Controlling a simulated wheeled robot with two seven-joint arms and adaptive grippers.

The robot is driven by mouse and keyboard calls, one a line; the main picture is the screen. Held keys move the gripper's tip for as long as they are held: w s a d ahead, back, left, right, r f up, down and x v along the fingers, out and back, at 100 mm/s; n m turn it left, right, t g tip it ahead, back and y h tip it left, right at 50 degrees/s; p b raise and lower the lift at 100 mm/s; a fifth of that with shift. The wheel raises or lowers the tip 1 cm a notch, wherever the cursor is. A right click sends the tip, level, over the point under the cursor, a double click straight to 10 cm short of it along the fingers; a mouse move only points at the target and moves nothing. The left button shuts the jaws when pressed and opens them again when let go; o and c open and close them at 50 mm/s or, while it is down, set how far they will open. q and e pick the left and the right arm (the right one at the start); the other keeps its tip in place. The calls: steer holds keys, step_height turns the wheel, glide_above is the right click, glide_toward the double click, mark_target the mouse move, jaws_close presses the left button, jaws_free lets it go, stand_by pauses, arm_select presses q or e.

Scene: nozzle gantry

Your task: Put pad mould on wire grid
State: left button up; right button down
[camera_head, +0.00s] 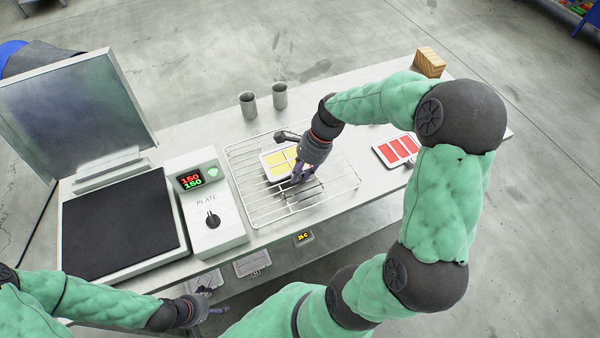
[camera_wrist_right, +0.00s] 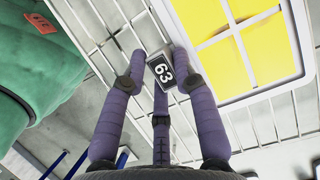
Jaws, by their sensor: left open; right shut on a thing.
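The pad mould (camera_head: 279,163), a white frame with yellow pads, is over the wire grid (camera_head: 245,187). My right gripper (camera_head: 299,176) is shut on its tab, marked 63, at the near right side. In the right wrist view, both purple fingers (camera_wrist_right: 160,58) are around the tab, and the mould (camera_wrist_right: 235,50) fills the upper right with grid wires (camera_wrist_right: 265,120) beneath it. I cannot tell whether the mould touches the wires. My left gripper (camera_head: 208,308) is open and empty, low in front of the table.
A hot plate (camera_head: 118,222) with a raised lid and a control box (camera_head: 212,205) reading 150 stand left of the grid. Two metal cups (camera_head: 248,105) are behind it. A mould with red pads (camera_head: 398,150) and a wooden block (camera_head: 430,63) are to the right.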

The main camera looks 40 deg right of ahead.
steer(key=c, duration=1)
jaws_free()
steer(key=shift+o, duration=0.2)
steer(key=p+v, duration=0.3)
steer(key=v, duration=0.9)
